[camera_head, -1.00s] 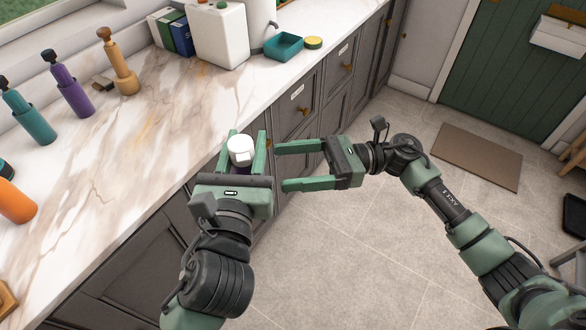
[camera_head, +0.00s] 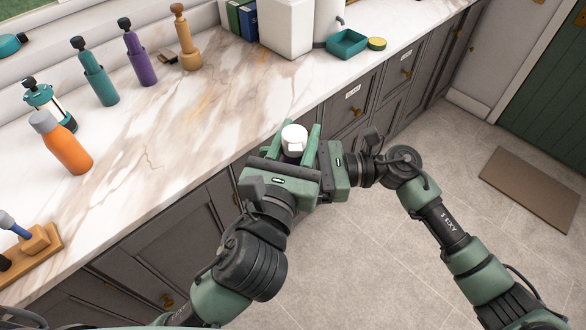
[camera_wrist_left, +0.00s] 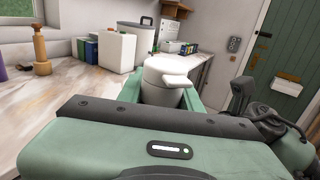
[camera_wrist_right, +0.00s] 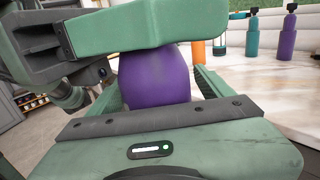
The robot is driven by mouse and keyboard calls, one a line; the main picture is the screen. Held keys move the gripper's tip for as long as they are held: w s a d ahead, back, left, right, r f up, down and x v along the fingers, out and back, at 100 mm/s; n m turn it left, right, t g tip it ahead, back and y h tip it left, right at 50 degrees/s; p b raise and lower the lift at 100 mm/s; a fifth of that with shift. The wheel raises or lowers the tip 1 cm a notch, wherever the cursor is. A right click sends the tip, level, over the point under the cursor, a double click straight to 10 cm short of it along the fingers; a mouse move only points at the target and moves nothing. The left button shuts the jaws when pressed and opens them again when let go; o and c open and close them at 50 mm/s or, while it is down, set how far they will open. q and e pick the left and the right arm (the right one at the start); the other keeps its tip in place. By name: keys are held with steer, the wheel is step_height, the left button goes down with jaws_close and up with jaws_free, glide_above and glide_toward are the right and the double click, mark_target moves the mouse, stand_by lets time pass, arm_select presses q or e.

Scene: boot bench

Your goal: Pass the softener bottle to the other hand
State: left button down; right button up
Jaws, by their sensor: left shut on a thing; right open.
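The softener bottle has a white cap (camera_head: 294,139) and a purple body (camera_wrist_right: 155,78). My left gripper (camera_head: 298,131) is shut on it and holds it upright off the counter's front edge. In the left wrist view the white cap (camera_wrist_left: 168,78) stands up between the left fingers. My right gripper (camera_wrist_right: 155,95) is open, with its fingers on either side of the purple body, below the left gripper. Whether its fingers touch the bottle I cannot tell. In the head view the right fingers are hidden behind my left gripper.
The marble counter (camera_head: 180,130) holds an orange bottle (camera_head: 65,145), a teal bottle (camera_head: 98,78), another purple bottle (camera_head: 140,60) and a wooden pepper mill (camera_head: 186,42). A white canister (camera_head: 287,28) and teal tray (camera_head: 347,44) stand farther back.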

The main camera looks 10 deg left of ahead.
arm_select(q)
steer(key=shift+r, duration=0.1)
arm_select(e)
steer(key=shift+a, duration=0.1)
steer(key=c, duration=1.7)
arm_select(q)
steer(key=c, duration=0.9)
jaws_free()
arm_select(e)
steer(key=shift+r, duration=0.1)
jaws_close()
